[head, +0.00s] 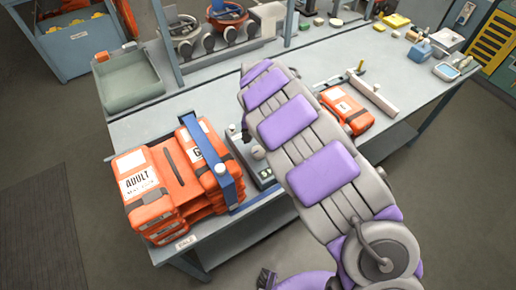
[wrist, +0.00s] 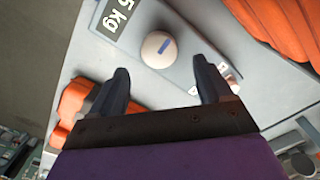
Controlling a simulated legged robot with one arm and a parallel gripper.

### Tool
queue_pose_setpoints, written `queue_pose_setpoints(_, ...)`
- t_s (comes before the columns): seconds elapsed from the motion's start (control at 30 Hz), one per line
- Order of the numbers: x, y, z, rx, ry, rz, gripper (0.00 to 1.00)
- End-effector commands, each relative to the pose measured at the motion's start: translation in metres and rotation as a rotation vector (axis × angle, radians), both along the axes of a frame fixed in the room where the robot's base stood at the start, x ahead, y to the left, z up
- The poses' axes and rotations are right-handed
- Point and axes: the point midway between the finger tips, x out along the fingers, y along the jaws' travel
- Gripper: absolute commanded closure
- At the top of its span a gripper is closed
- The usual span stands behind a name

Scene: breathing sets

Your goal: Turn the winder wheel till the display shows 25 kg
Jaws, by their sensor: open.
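In the wrist view the winder wheel (wrist: 158,50) is a round, pale knob with a blue bar mark, set on a grey unit. Beside it the dark display (wrist: 119,17) shows "5 kg" in white. The picture's top edge cuts the display, so I cannot tell if a digit stands before the 5. My gripper (wrist: 164,80) is open and empty. Its two dark fingers point toward the wheel, one to either side, with a visible gap to it. In the head view the unit (head: 262,174) is partly hidden by my arm, and my fingers are not clearly visible.
Stacked orange vests (head: 160,190) with a blue strap (head: 212,160) stand close left of the unit. Another orange pack (head: 345,108) lies to the right, near a grey bar (head: 373,93). A green-grey tray (head: 128,80) sits on the far left of the bench.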

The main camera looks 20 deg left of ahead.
Motion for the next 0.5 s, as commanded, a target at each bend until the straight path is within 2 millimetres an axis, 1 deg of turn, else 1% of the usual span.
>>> queue_pose_setpoints(0.03,-0.001,-0.001,-0.012,-0.002,0.004,0.000,0.21)
queue_pose_setpoints(0.2,0.000,-0.001,-0.037,-0.001,0.001,0.000,0.21)
queue_pose_setpoints(0.33,0.000,0.000,-0.049,0.000,-0.001,0.000,0.21)
queue_pose_setpoints(0.5,0.000,0.000,-0.054,0.000,0.000,0.000,0.21)
